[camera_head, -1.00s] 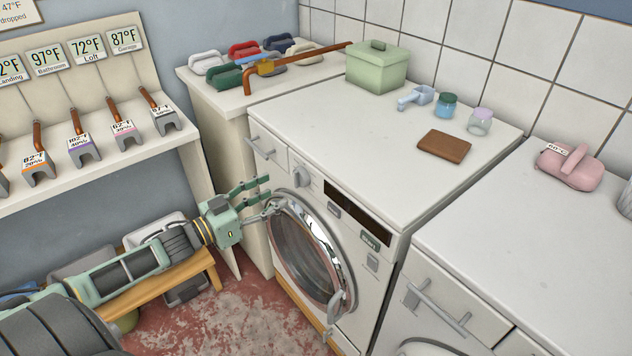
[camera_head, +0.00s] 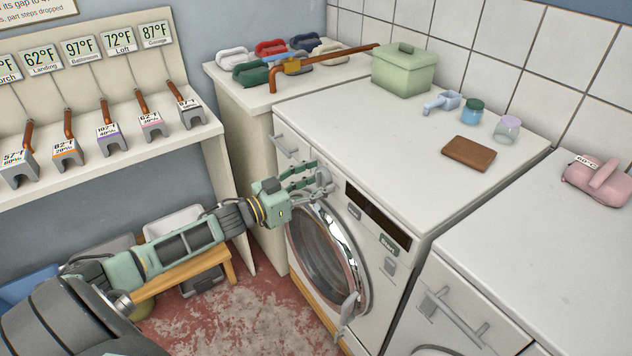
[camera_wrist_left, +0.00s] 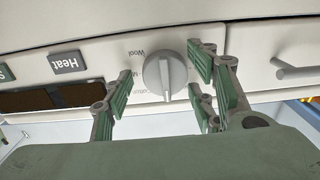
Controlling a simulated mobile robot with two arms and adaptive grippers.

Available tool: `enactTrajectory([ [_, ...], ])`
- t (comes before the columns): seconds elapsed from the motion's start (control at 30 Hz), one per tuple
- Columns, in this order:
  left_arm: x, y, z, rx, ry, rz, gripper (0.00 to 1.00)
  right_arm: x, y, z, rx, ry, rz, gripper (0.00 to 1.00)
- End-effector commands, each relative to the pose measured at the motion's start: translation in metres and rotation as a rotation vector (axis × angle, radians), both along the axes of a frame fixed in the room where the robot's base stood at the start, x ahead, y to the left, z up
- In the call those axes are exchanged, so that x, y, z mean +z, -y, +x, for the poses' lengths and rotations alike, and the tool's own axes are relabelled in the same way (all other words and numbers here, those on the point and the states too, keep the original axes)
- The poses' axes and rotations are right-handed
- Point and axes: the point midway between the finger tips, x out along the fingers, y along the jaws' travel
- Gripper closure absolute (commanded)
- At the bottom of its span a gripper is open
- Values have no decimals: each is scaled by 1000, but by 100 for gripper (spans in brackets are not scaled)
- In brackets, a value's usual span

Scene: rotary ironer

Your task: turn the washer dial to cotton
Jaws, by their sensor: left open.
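The washer (camera_head: 335,123) is white with a round door (camera_head: 327,250), which looks shut. Its grey dial (camera_head: 324,179) sits on the front panel and is partly covered by my left gripper (camera_head: 307,179) in the head view. In the left wrist view the dial (camera_wrist_left: 166,76) is a round knob with a raised ridge running roughly up and down. Labels beside it include "Wool"; another is partly hidden and hard to read. My left gripper (camera_wrist_left: 158,95) is open, with fingers on both sides of the dial. I cannot tell whether they touch it. My right gripper is not in view.
A drawer handle (camera_head: 286,147) lies left of the dial; a dark display and buttons lie right. A green box (camera_head: 403,70), small jars and a brown block (camera_head: 469,153) stand on top. A wooden bench (camera_head: 185,272) is under my left arm.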

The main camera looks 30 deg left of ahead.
Motion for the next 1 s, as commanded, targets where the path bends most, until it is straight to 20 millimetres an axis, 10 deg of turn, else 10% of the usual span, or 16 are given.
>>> enactTrajectory([
  [0.57,-1,1,-1,-3,0,-1,89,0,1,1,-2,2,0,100],
  [1.0,-2,3,-2,-6,41,98,89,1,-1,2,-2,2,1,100],
])
